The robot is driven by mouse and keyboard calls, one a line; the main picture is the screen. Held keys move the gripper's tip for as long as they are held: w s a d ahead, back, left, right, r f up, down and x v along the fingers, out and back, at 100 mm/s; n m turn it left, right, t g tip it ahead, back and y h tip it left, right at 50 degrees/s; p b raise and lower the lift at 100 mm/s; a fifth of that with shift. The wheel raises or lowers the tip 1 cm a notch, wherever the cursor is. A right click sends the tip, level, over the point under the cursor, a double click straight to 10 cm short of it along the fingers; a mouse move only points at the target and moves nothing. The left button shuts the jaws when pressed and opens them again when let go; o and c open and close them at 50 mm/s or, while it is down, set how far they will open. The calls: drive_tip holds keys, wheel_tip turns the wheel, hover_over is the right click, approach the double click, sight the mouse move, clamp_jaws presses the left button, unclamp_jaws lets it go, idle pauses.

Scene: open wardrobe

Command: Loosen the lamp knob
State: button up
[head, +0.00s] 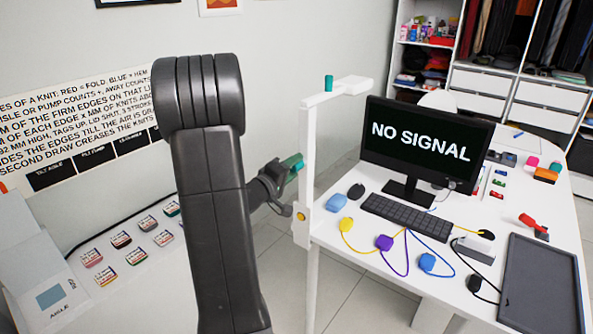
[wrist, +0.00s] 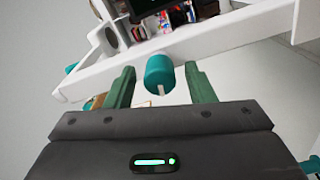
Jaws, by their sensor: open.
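The lamp is a white post (head: 306,150) with a short arm at its top, standing at the desk's left edge. A teal knob (head: 328,83) sits on top of it. In the wrist view a round teal knob (wrist: 159,70) with a white mark is on the white lamp bar (wrist: 190,50). My gripper (head: 293,163) is beside the post on its left in the head view. In the wrist view my gripper (wrist: 161,82) is open, its green fingers on either side of the teal knob, with gaps visible on both sides. My fingers partly hide this area in the head view.
Right of the lamp, the white desk (head: 350,262) carries a monitor (head: 425,145), keyboard (head: 405,219), corded coloured pucks (head: 384,242) and a dark tray (head: 540,285). A lettered wall board (head: 75,125) and several small boxes (head: 121,239) are at left.

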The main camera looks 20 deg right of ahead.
drive_tip(key=m+b, duration=0.2)
drive_tip(key=m, duration=0.2)
drive_tip(key=shift+f+b, duration=0.2)
drive_tip(key=shift+b, duration=0.1)
drive_tip(key=m+b, duration=0.2)
drive_tip(key=m, duration=0.1)
drive_tip(key=shift+m+b, duration=0.35)
drive_tip(key=shift+m, duration=0.05)
drive_tip(key=m+b, duration=0.4)
drive_tip(key=m, duration=0.1)
drive_tip(key=shift+r+m+b, duration=0.2)
drive_tip(key=shift+m+b, duration=0.15)
drive_tip(key=shift+m, duration=0.65)
drive_tip(key=shift+p, duration=0.35)
drive_tip(key=c, duration=1)
drive_tip(key=shift+r, duration=0.1)
drive_tip(key=shift+c, duration=0.2)
drive_tip(key=shift+n+p, duration=1.7)
drive_tip(key=shift+p, duration=1.1)
